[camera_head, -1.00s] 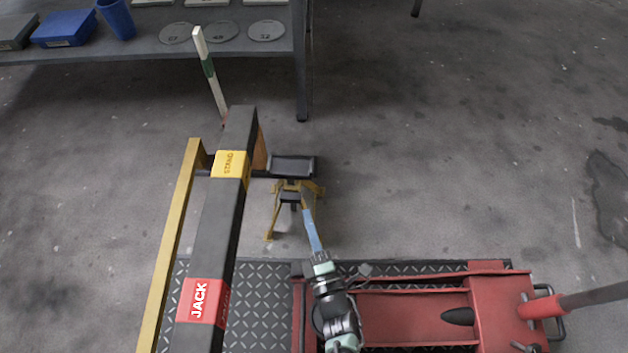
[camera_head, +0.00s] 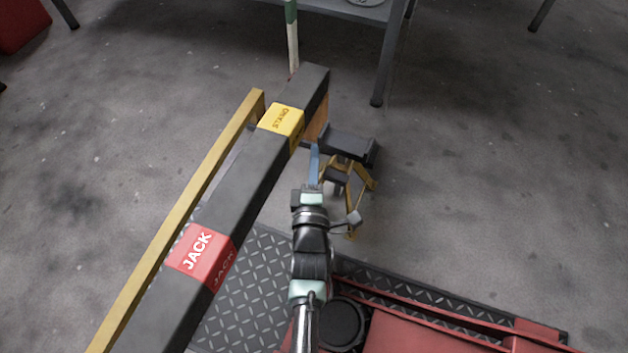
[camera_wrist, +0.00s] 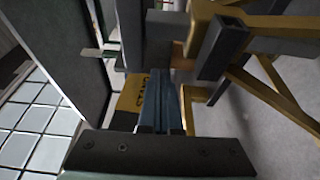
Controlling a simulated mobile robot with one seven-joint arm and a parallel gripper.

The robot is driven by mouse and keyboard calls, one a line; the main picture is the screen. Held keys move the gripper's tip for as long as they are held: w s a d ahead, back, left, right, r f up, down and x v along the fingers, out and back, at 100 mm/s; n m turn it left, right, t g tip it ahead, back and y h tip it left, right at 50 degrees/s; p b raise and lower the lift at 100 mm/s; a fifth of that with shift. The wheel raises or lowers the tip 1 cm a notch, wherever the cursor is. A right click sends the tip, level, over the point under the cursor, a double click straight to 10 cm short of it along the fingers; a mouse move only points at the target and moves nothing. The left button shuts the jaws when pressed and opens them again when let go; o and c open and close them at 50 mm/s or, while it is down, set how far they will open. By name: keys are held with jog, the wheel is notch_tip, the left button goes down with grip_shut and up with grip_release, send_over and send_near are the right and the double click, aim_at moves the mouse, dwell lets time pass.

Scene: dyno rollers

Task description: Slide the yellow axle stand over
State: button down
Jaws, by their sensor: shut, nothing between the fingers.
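The yellow axle stand (camera_head: 367,178) stands on the concrete floor right of a dark beam, with yellow splayed legs and a dark flat top. In the wrist view its yellow legs and grey tube (camera_wrist: 222,48) fill the upper right. My gripper (camera_head: 314,160) is shut and empty, its blue fingers just left of the stand in the head view. In the wrist view the fingers (camera_wrist: 160,98) point at the gap between beam and stand. I cannot tell whether they touch the stand. My arm hides part of its lower left side.
The dark beam (camera_head: 249,165) has a yellow STAND band (camera_head: 281,118) and a red JACK band (camera_head: 200,252). A yellow rail (camera_head: 190,200) runs along its left. A red jack (camera_head: 430,325) and tread plate lie in front. Floor right of the stand is clear.

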aim_at(333, 172)
jog(key=shift+s+d+p, duration=0.2)
jog(key=shift+s+d, duration=0.05)
jog(key=shift+d, duration=0.7)
jog(key=shift+s+d+p, duration=0.2)
jog(key=shift+s+d, duration=0.05)
jog(key=shift+d, duration=0.7)
